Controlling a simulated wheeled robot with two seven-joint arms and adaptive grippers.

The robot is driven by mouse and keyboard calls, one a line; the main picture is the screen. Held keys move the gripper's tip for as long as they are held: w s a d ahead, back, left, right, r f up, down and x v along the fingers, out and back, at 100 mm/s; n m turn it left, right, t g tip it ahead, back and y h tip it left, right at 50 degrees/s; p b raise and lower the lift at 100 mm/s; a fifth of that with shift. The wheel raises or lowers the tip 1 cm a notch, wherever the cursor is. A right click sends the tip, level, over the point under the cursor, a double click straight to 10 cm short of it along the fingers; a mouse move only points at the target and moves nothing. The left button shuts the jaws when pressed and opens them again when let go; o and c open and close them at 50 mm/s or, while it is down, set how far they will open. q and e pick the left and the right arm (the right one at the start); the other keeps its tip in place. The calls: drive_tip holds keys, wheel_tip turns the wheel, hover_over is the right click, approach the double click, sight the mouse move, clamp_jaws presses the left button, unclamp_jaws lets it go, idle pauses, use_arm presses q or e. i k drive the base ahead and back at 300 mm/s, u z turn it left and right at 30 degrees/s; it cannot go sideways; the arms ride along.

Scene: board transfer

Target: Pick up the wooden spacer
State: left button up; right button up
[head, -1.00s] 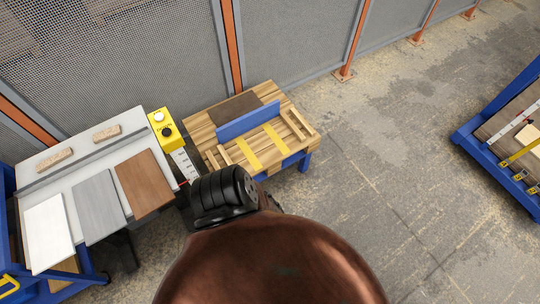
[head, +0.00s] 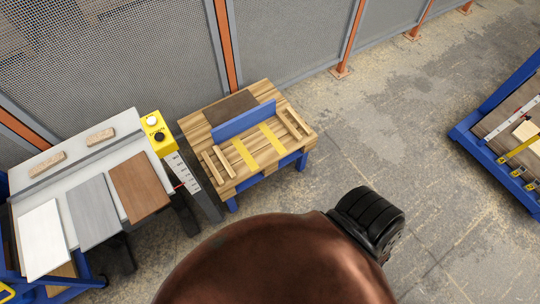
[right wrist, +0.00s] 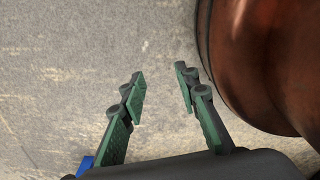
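I cannot tell for sure which piece is the wooden spacer. A pale wooden block (head: 525,130) lies on the blue-framed table at the right edge of the head view, beside yellow and white strips. My right gripper (right wrist: 159,72) is open and empty in the right wrist view, over bare floor. My left gripper is not in view.
The wooden-topped table (head: 199,131) carries a blue bar and yellow strips. The left table holds white, grey and brown boards; a yellow button box (head: 158,134) stands beside it. The blue-framed right table (head: 485,160) is apart. Concrete floor between is clear. Mesh fence runs behind.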

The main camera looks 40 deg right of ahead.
sight(218, 153)
drive_tip(key=z, duration=0.75)
drive_tip(key=k, duration=0.3)
